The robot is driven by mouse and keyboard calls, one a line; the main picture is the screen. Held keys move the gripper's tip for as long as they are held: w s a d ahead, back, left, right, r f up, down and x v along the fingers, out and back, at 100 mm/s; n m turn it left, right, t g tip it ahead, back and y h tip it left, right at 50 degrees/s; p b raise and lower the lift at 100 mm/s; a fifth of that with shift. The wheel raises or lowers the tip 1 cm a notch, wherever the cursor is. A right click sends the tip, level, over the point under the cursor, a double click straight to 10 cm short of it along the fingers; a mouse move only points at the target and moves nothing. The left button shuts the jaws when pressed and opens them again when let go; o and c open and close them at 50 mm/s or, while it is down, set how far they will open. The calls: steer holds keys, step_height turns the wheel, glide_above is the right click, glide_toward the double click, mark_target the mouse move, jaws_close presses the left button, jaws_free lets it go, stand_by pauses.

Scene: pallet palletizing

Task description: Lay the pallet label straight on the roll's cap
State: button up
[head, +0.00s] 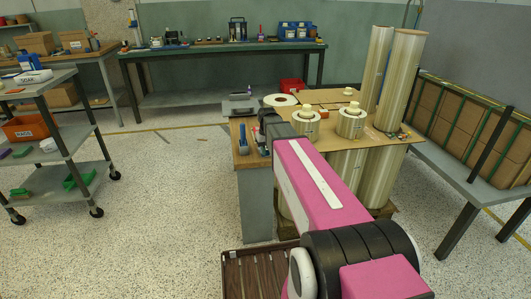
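My pink arm reaches forward from the bottom of the head view. My gripper (266,122) is a small dark shape at its far end, left of the left roll, above or beside a wood-topped grey cabinet. My wrist hides most of its fingers, so I cannot tell whether it is open or holds anything. I cannot make out the pallet label for certain. A flat white disc (281,100) lies behind the gripper.
Two tall rolls (378,70) (404,82) rise at the sheet's back right. More rolls (347,175) stand under the sheet. A grey device (240,105) and a blue item (243,140) are near the gripper. Boxes (470,120) stand on the right. A cart (50,140) stands left; the floor between is open.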

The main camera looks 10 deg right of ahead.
steer(key=shift+r, duration=0.1)
steer(key=shift+r, duration=2.45)
